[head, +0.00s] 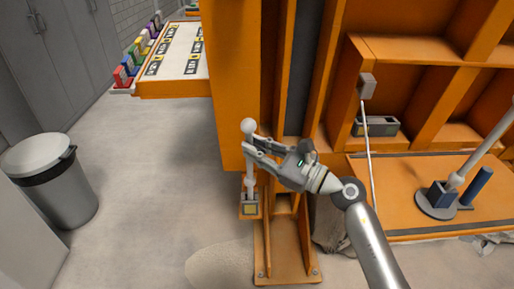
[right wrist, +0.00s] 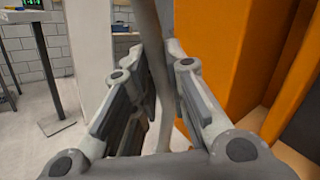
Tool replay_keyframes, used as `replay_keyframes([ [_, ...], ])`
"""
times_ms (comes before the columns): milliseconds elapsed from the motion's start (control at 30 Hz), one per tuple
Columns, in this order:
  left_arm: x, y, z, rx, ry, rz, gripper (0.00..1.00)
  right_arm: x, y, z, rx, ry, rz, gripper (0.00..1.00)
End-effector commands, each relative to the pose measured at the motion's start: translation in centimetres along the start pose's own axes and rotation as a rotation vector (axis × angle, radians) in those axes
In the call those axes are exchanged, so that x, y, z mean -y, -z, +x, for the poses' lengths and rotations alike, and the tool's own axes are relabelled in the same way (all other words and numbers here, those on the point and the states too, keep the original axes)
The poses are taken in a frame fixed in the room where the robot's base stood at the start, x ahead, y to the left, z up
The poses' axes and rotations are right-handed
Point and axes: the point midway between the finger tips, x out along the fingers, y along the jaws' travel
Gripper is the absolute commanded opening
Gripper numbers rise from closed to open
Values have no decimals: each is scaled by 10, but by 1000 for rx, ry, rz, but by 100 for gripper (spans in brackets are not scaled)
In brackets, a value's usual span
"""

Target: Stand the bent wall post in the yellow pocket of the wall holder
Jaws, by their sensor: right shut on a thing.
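The bent wall post (head: 250,181) is a pale grey rod with a round knob at the top. My right gripper (head: 252,152) is shut on its upper part, just below the knob, and holds it roughly upright. In the right wrist view the post (right wrist: 158,75) runs between the two fingers (right wrist: 155,95). The wall holder (head: 242,210) is a small grey block with a yellow front, low on the orange frame. The post's lower part is directly above or at the holder; I cannot tell whether its foot is inside the pocket. My left gripper is not in view.
An orange frame (head: 232,90) stands directly behind the post. A thin pale rod (head: 367,140) hangs to the right. A grey round stand (head: 437,203) is on the orange bed at the far right. A grey bin (head: 65,185) stands left, with open floor between.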

Motion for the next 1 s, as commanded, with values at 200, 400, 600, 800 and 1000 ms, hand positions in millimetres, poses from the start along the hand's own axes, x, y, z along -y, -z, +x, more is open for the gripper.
replay_keyframes([
  [200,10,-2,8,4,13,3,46,-2,7,-1,1,0,-1,0],
  [400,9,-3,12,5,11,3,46,-4,12,-2,1,0,-1,0],
  [600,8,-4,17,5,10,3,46,-5,16,-2,1,0,-1,0],
  [800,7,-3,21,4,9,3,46,-6,20,-3,1,0,-1,0],
  [1000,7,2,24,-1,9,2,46,-7,24,-3,1,0,-1,0],
])
